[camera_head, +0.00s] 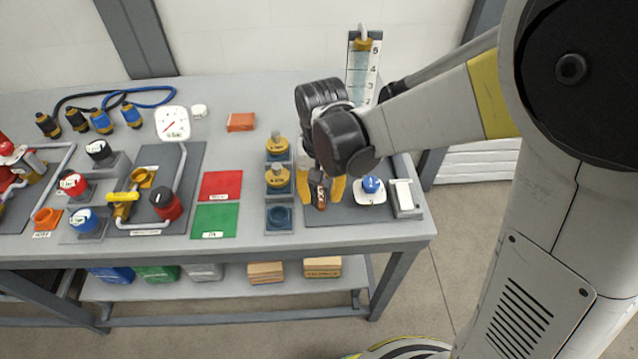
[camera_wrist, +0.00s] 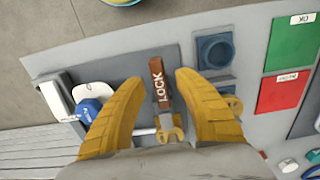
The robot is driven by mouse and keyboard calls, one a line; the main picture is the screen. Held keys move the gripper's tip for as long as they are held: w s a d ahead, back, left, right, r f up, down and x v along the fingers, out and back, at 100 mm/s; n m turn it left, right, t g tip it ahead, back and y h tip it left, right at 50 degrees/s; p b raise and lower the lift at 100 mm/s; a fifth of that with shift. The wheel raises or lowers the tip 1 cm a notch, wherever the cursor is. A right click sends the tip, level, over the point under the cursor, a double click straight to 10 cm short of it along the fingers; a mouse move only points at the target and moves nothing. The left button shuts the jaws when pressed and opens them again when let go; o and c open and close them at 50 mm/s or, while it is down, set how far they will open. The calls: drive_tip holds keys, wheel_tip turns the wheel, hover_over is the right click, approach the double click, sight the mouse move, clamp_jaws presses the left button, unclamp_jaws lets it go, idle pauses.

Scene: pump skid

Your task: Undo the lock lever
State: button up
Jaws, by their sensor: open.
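The lock lever (camera_wrist: 158,80) has a brown-red handle lettered LOCK, seen in the wrist view on a dark grey plate. Its base is a brass-yellow fitting (camera_wrist: 176,133) with a pale rod beside it. My gripper (camera_wrist: 157,84) is open, with one yellow finger on each side of the lever and a visible gap to each. In the head view my gripper (camera_head: 322,198) points down over the plate, and the lever's brown handle (camera_head: 321,194) shows between the fingers. The lever's base is hidden there by my gripper.
A blue knob on a white base (camera_head: 371,186) and a white-topped grey block (camera_head: 403,195) stand right of my gripper. Left are a blue socket (camera_head: 279,218), brass-topped fittings (camera_head: 277,178) and red (camera_head: 221,186) and green (camera_head: 214,221) mats. A scale plate (camera_head: 362,68) stands behind.

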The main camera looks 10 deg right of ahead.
clamp_jaws()
drive_tip(key=shift+d+n, duration=0.1)
drive_tip(key=shift+n, duration=0.2)
drive_tip(key=n, duration=0.1)
drive_tip(key=d+n, duration=0.1)
drive_tip(key=n, duration=0.1)
drive_tip(key=shift+n, duration=0.3)
drive_tip(key=n, duration=0.4)
drive_tip(key=shift+w+d+n+p, duration=0.3)
drive_tip(key=shift+w+d, duration=0.05)
drive_tip(key=shift+d, duration=0.05)
drive_tip(key=n, duration=0.3)
drive_tip(key=w+n, duration=0.1)
drive_tip(key=shift+d, duration=0.35)
drive_tip(key=shift+w+d+n, duration=0.1)
drive_tip(key=shift+w+n, duration=0.15)
drive_tip(key=shift+n, duration=1)
drive_tip(key=shift+w+n, duration=0.2)
drive_tip(key=shift+n, duration=1.05)
